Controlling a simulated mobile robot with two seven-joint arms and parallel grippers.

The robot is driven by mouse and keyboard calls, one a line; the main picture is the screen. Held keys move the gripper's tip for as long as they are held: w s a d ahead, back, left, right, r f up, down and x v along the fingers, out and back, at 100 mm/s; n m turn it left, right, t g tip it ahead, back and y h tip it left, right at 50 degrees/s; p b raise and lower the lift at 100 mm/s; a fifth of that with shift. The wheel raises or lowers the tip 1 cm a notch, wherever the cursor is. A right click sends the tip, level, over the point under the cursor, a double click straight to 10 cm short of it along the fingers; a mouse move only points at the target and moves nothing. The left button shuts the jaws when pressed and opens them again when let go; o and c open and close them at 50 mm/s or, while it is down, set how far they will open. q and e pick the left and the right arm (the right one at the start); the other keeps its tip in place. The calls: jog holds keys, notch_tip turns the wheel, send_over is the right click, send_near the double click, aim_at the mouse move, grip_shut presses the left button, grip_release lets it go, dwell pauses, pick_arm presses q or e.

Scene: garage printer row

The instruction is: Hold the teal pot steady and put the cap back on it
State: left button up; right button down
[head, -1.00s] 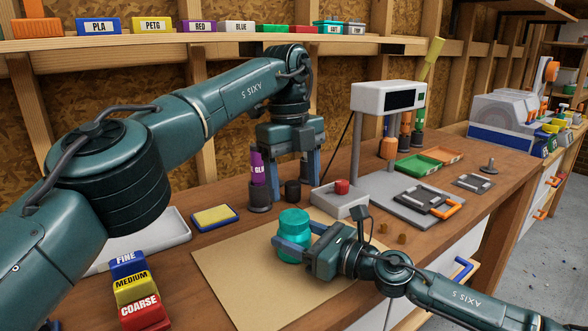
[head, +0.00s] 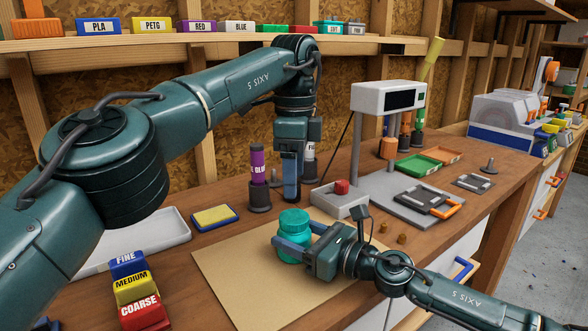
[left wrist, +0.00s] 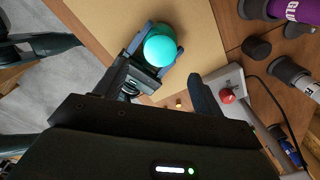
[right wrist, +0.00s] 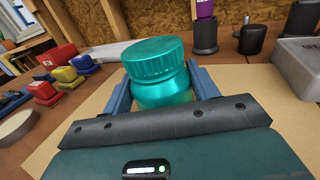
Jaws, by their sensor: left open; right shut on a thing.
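The teal pot (head: 293,248) stands upright on the tan mat, between the fingers of my right gripper (head: 292,250), which is shut on its body. In the right wrist view the pot (right wrist: 165,92) carries a wide ribbed teal cap (right wrist: 153,58) on its top, looking level. The left wrist view shows the cap's smooth round top (left wrist: 160,50) from above. My left gripper (head: 292,198) is open and empty, pointing down behind the pot and apart from it. In the head view its fingers overlap.
The mat (head: 225,285) has free room. Behind it stand a purple glue stick (head: 257,165) in a dark holder and a short black cylinder (right wrist: 252,38). A grey box with a red knob (head: 342,188) is right of my left gripper. Sanding blocks (head: 135,290) lie left.

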aim_at(294, 216)
pick_arm(q)
notch_tip(294, 216, down, 8)
jog(key=shift+r, duration=0.1)
dwell(0.4)
jog(key=shift+c, duration=0.6)
